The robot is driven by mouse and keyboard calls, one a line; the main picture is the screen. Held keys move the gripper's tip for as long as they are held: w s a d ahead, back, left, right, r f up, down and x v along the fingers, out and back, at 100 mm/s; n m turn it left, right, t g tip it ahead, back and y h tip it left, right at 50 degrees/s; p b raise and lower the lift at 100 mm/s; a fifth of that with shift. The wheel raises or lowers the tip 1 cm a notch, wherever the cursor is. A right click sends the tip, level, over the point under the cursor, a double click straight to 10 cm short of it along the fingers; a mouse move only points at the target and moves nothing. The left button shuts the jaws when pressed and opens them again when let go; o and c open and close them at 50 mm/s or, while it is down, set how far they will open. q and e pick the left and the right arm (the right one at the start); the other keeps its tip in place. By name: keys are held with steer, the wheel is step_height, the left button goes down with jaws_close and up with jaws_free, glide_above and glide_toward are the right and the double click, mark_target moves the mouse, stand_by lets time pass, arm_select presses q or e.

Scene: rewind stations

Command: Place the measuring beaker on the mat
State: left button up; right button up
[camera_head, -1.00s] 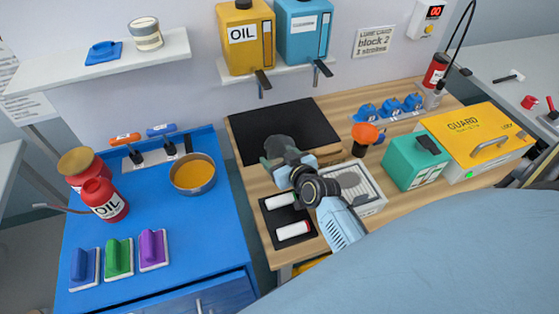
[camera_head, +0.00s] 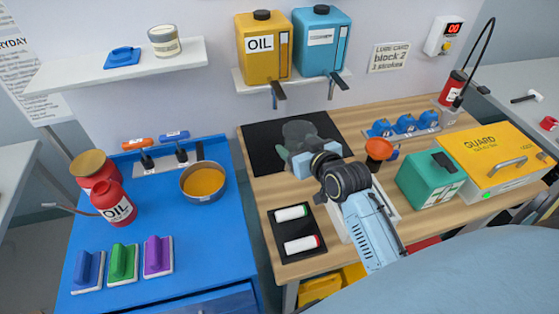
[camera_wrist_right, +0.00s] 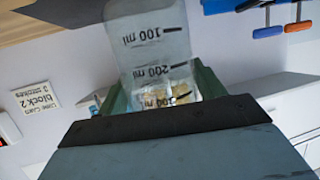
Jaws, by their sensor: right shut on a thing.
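The clear measuring beaker (camera_wrist_right: 155,45) has black 100 ml and 200 ml marks, which read upside down in the right wrist view. It also shows as a grey see-through shape in the head view (camera_head: 299,131). My right gripper (camera_head: 297,150) is shut on it; its green fingers (camera_wrist_right: 158,100) flank the beaker. The black mat (camera_head: 262,146) lies at the back left of the wooden bench. The beaker appears over the mat's middle to right part; I cannot tell whether its base touches. My left gripper is not in view.
An orange funnel-like item (camera_head: 379,149) and a green box (camera_head: 430,178) stand right of my gripper. A black tray (camera_head: 283,231) with two white tubes lies in front of the mat. A blue cart (camera_head: 200,235) stands left.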

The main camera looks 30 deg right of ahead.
steer(key=shift+s+d+f+b, duration=0.15)
steer(key=shift+f+b, duration=0.3)
steer(key=shift+b, duration=0.05)
steer(key=x, duration=0.6)
steer(key=f+b+x, duration=0.1)
steer(key=x, duration=0.5)
steer(key=shift+s+f, duration=0.1)
steer(key=shift+s, duration=0.15)
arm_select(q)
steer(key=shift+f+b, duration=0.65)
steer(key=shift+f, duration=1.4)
arm_select(e)
steer(key=shift+w+d+f, duration=0.1)
steer(key=shift+w+f, duration=0.45)
steer(key=shift+w, duration=0.2)
steer(key=shift+w+f, duration=0.55)
steer(key=shift+w, duration=0.15)
steer(key=shift+f, duration=0.1)
steer(key=shift+f, duration=0.15)
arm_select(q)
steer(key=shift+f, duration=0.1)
arm_select(e)
steer(key=o, duration=1)
arm_select(q)
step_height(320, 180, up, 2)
steer(key=shift+p, duration=0.95)
arm_select(e)
steer(key=v, duration=1.2)
steer(key=shift+r, duration=0.2)
